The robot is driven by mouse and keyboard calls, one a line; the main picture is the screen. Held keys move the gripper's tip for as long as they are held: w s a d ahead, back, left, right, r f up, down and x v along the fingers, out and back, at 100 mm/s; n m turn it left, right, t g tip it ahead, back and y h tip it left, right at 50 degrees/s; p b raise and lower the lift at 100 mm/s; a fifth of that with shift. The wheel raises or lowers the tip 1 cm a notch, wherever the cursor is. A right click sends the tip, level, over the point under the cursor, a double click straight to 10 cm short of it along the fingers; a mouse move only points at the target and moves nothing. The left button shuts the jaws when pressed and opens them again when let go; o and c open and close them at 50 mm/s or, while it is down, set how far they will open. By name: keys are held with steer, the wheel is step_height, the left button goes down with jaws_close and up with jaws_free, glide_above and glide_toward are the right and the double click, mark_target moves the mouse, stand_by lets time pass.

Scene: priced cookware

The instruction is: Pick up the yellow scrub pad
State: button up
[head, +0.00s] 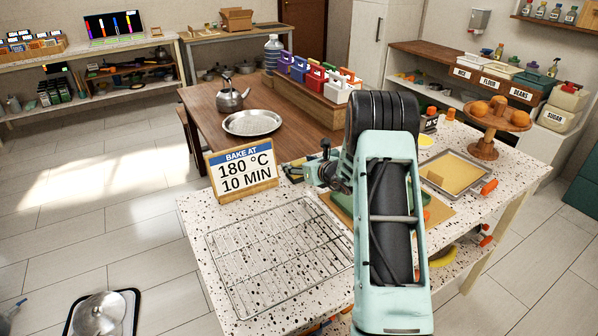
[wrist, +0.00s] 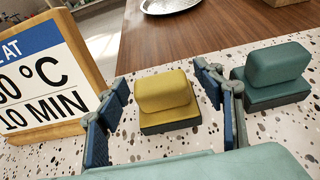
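The yellow scrub pad (wrist: 165,90), a rounded yellow block on a dark grey base, sits upright on the speckled counter in the wrist view. My gripper (wrist: 163,84) is open, with one blue-padded finger on each side of the pad. The fingers look apart from it, with a gap on the right. A similar teal scrub pad (wrist: 278,65) stands just right of the right finger. In the head view my gripper (head: 318,170) is low over the counter beside the bake sign, and my arm hides most of that area. I cannot make out the yellow pad there.
The bake sign (head: 241,175) stands close to the left of my gripper. A wire rack (head: 275,255) lies in front. A wooden table (head: 200,90) with a metal plate (head: 252,123) is behind.

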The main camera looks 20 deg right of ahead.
steer(key=c, duration=1.1)
steer(key=shift+r, duration=0.15)
